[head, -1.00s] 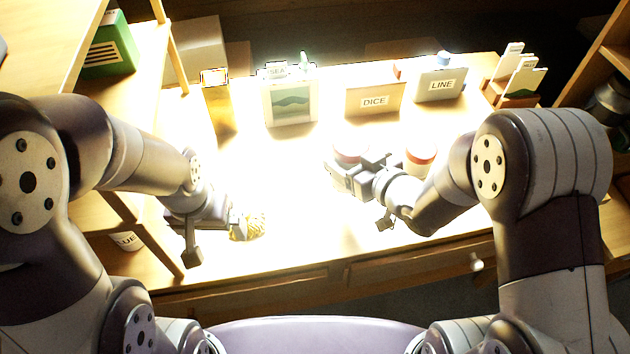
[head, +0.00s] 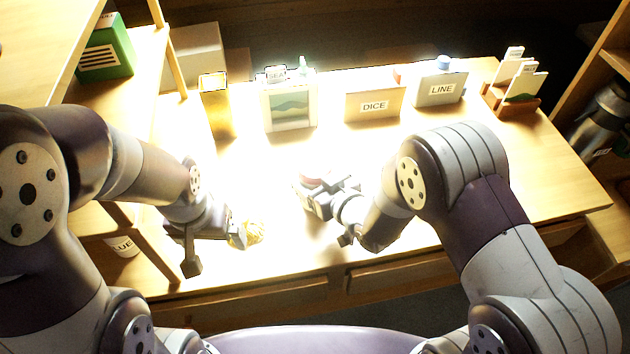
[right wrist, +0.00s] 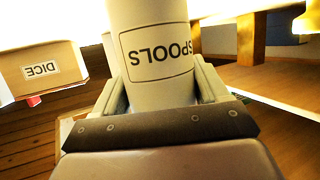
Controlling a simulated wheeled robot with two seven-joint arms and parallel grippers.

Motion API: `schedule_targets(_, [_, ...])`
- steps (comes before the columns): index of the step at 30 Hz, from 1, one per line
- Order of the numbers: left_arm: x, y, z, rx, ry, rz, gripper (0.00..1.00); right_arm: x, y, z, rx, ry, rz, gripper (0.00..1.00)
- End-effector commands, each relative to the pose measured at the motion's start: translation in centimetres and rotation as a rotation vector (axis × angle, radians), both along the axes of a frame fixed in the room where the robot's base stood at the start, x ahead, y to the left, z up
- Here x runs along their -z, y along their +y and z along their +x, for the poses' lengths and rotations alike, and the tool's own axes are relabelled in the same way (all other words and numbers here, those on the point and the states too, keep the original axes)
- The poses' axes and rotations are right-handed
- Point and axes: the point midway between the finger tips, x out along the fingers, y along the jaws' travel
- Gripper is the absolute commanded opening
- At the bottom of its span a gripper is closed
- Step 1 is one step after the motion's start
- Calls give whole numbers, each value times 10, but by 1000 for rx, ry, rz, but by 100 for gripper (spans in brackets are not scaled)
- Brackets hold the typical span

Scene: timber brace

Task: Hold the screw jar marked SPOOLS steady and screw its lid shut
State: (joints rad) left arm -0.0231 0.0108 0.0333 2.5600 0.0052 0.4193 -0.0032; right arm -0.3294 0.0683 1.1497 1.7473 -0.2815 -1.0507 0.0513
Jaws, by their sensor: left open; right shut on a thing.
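The off-white screw jar marked SPOOLS (right wrist: 150,60) stands between the fingers of my right gripper (right wrist: 150,95), which is shut on it. Its label reads upside down in the right wrist view, and one end of the jar is out of frame. In the head view my right gripper (head: 322,192) is over the bright table middle, with a reddish part of the jar (head: 312,181) showing behind it. My left gripper (head: 225,234) is open near the table's front left, beside a round golden thing (head: 252,233). I cannot tell whether that is the lid.
Along the back of the table (head: 520,190) stand a yellow box (head: 216,108), a picture-fronted box (head: 290,108), a DICE box (head: 374,102), a LINE box (head: 440,88) and a card holder (head: 515,95). Glare washes out the table middle. A shelf borders the left.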

Motion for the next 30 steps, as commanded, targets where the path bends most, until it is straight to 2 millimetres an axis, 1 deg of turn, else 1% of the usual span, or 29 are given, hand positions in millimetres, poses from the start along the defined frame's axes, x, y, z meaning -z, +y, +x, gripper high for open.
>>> schedule_targets(1, [2, 0, 0, 0, 0, 0, 100, 6, 0, 0, 0, 0, 0, 0])
schedule_targets(8, [1, 0, 0, 0, 0, 0, 100, 6, 0, 0, 1, -2, 1, 0])
schedule_targets(12, [5, 0, 0, 0, 0, 0, 100, 11, 0, 0, 0, -1, 1, 0])
schedule_targets(13, [5, 0, 0, 0, 0, 0, 100, 11, 0, 0, 0, 1, 1, 77])
schedule_targets(14, [4, 0, 0, 0, 0, 0, 100, 10, 0, 0, 0, 1, 1, 86])
schedule_targets(15, [4, 0, 0, 0, 0, 0, 100, 10, 0, 0, 0, 1, 1, 99])
schedule_targets(23, [4, 0, 0, 0, 0, 0, 100, 9, 0, 0, 0, 1, 1, 99])
schedule_targets(26, [-2, 0, 0, 0, 0, 0, 100, 3, 0, 0, 1, -1, 0, 99])
schedule_targets(28, [-1, 0, 0, 0, 0, 0, 100, 2, -6, -7, 1, 0, 0, 99])
schedule_targets(30, [-3, 0, 0, 0, 0, 0, 100, -3, -13, -17, 4, 0, 1, 99])
